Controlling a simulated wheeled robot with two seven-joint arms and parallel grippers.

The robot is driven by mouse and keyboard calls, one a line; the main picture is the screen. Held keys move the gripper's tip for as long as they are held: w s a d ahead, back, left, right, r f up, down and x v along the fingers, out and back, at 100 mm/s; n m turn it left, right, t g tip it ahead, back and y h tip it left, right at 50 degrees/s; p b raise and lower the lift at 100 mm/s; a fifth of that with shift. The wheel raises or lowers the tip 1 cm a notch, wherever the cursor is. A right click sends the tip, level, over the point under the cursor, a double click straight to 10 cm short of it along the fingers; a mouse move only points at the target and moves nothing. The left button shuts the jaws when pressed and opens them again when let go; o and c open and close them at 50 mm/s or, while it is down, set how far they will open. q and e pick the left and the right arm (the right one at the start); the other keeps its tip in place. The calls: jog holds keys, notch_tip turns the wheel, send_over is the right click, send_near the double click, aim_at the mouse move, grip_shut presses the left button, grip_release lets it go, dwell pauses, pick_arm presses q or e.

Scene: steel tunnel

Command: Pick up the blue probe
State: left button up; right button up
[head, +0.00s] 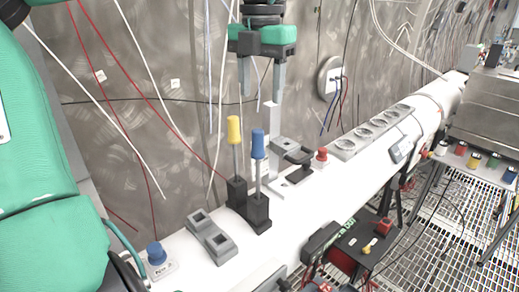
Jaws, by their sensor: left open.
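The blue probe (257,147) stands upright in a black holder (258,212) on the white bench, its blue handle on top of a thin metal shaft. A similar yellow probe (234,131) stands just behind and left of it in its own black holder. My left gripper (260,92) hangs above and slightly right of the blue probe in the picture, fingers pointing down. Its two grey fingers are apart, with nothing between them. My right gripper is not in view.
The white bench (300,222) also carries a grey two-hole block (212,238), a blue knob (156,254), a grey clamp-like fixture (290,155) and a red knob (321,155). Cables hang along the metal wall behind. A dark box (365,243) stands by the bench's front side.

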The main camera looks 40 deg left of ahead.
pick_arm(q)
jog(key=p, duration=0.2)
send_over(258, 153)
jog(key=f, duration=0.7)
jog(key=shift+w+a, duration=0.1)
jog(key=shift+w, duration=0.2)
jog(key=shift+f, duration=0.4)
jog(key=shift+f+p, duration=0.35)
jog(key=shift+p, duration=0.15)
jog(key=f+p, duration=0.1)
jog(key=f, duration=0.1)
jog(key=f+p, duration=0.1)
jog(key=f, duration=0.1)
jog(key=shift+a, duration=0.4)
jog(key=shift+w+f, duration=0.1)
jog(key=shift+f, duration=0.2)
jog(key=shift+d, duration=0.1)
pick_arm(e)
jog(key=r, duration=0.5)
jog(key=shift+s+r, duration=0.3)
pick_arm(q)
jog(key=shift+c, duration=0.4)
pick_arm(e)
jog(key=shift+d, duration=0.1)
pick_arm(q)
jog(key=c, duration=1)
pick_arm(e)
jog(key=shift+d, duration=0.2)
